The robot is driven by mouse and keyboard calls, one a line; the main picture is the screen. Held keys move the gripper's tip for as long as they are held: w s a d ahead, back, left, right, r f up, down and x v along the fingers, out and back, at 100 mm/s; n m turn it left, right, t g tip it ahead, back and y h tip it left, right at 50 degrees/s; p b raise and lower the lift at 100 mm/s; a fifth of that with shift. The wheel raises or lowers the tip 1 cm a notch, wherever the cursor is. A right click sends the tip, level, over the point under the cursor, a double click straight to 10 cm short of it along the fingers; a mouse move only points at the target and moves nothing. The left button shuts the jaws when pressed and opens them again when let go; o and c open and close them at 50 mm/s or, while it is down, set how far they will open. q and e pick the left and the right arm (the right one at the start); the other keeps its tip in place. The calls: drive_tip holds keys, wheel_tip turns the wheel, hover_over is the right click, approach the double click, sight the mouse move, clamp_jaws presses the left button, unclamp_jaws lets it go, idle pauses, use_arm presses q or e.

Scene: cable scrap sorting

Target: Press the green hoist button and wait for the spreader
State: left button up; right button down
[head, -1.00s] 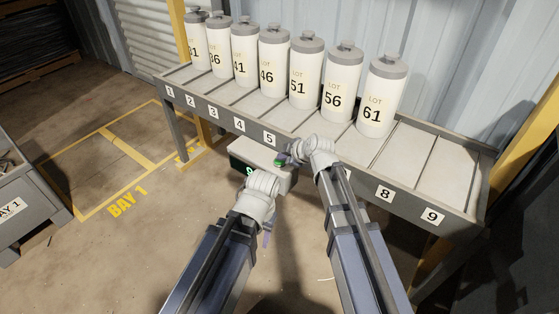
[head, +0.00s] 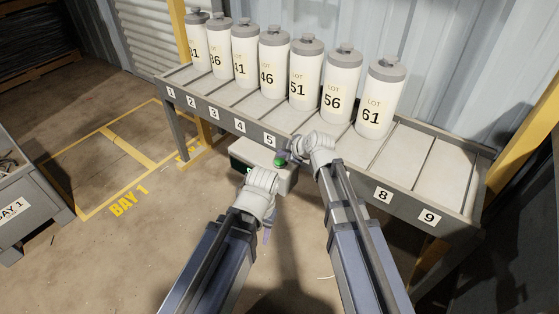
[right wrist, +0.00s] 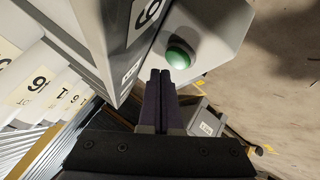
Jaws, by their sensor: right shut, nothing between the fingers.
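The green button (head: 279,161) is a round dome on top of a light grey box (head: 288,181) in front of the rack. It also shows in the right wrist view (right wrist: 180,54). My right gripper (head: 292,157) is beside the button, to its right in the head view. In the right wrist view its dark fingers (right wrist: 160,76) are shut and empty, their tips close to the button's edge. I cannot tell whether they touch it. My left gripper (head: 266,236) hangs low in front of the box, mostly hidden by its own wrist. No spreader is visible.
The rack (head: 335,163) with numbered lanes runs behind the box. Several white lot canisters (head: 341,85) stand on it; lanes at its right end are bare. A grey bin (head: 35,200) stands at the left. The yellow-marked floor bay (head: 105,160) is empty.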

sight(282, 163)
wheel_tip(282, 163, up, 5)
drive_tip(key=p, duration=0.4)
drive_tip(key=shift+f, duration=0.15)
idle(0.5)
